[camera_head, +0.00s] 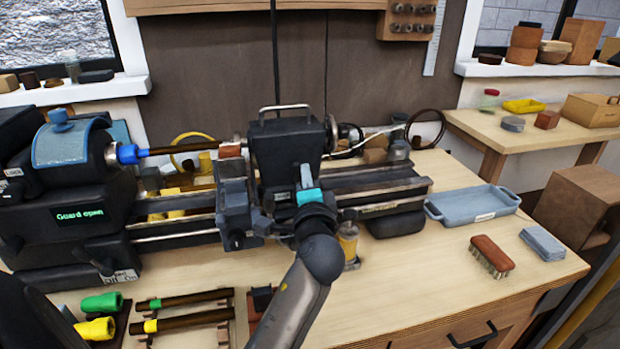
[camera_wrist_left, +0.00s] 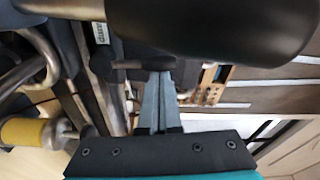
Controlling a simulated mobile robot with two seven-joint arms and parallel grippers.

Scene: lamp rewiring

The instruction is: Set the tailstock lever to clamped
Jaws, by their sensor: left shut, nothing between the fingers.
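The lathe's tailstock appears to be the large black block (camera_head: 286,150) with a metal handle on top, near the middle of the head view. My left gripper (camera_head: 306,176) is in front of its face, with a teal band behind the fingers. In the left wrist view the gripper's two pale fingers (camera_wrist_left: 158,100) are together and hold nothing. A short dark bar (camera_wrist_left: 130,64), likely the tailstock lever, crosses close to the fingertips. I cannot tell whether they touch. In the head view the lever cannot be made out clearly, and its setting cannot be told.
The headstock (camera_head: 75,150) with a "Guard open" display is at the left. A blue-grey tray (camera_head: 472,203), a brush (camera_head: 491,256) and folded cloths (camera_head: 542,243) lie at the right. Green (camera_head: 102,302) and yellow (camera_head: 95,328) handled tools lie at the front left. A yellow-bodied bottle (camera_head: 349,244) stands beside my arm.

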